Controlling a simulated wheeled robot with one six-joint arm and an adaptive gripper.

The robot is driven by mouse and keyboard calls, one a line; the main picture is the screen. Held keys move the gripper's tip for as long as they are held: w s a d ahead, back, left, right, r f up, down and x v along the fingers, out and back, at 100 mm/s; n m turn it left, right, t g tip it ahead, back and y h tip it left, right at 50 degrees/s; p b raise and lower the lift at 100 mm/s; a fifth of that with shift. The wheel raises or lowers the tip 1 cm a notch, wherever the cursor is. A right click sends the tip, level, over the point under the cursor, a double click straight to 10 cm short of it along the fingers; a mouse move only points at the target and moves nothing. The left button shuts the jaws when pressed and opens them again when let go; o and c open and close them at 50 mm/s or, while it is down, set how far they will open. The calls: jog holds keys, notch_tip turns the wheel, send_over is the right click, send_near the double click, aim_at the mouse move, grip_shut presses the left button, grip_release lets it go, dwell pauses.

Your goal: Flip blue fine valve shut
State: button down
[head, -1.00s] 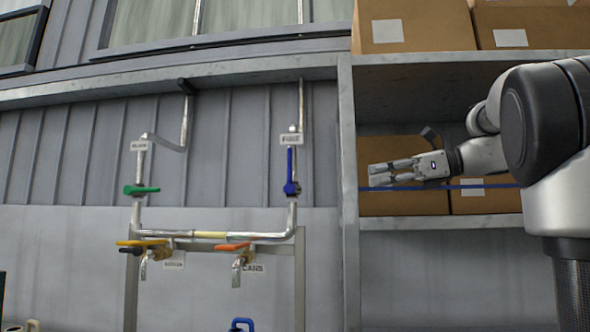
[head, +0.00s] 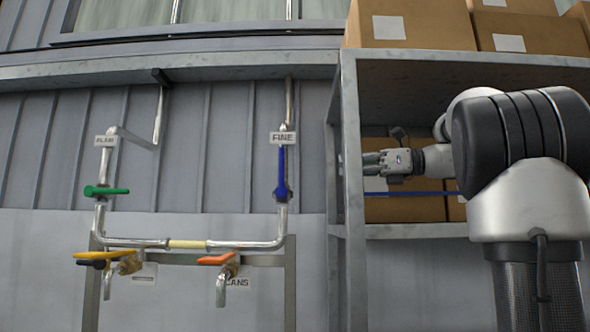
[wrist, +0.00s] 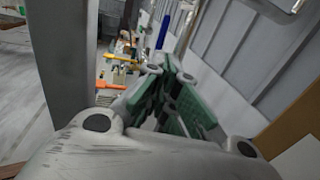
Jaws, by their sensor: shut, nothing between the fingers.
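The blue valve handle (head: 282,172) stands upright, in line with its vertical pipe, below the sign reading FINE (head: 283,138). In the wrist view the blue handle (wrist: 163,32) shows beyond my fingers at the top. The green-padded fingers (wrist: 172,75) also show in the wrist view.
A green handle (head: 106,190) lies level on the left pipe. Orange (head: 216,259) and yellow (head: 106,255) handles sit on the taps below. A metal shelf post (head: 350,200) stands between the blue valve and my arm. Boxes (head: 405,205) fill the shelf.

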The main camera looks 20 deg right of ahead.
aim_at(283, 164)
jog(key=x, duration=1.3)
jog(key=shift+a, duration=0.15)
jog(key=shift+w, duration=0.1)
jog(key=a+h, duration=0.1)
jog(key=a+r, duration=0.1)
jog(key=shift+w+a+g, duration=0.25)
jog(key=shift+w+g, duration=0.15)
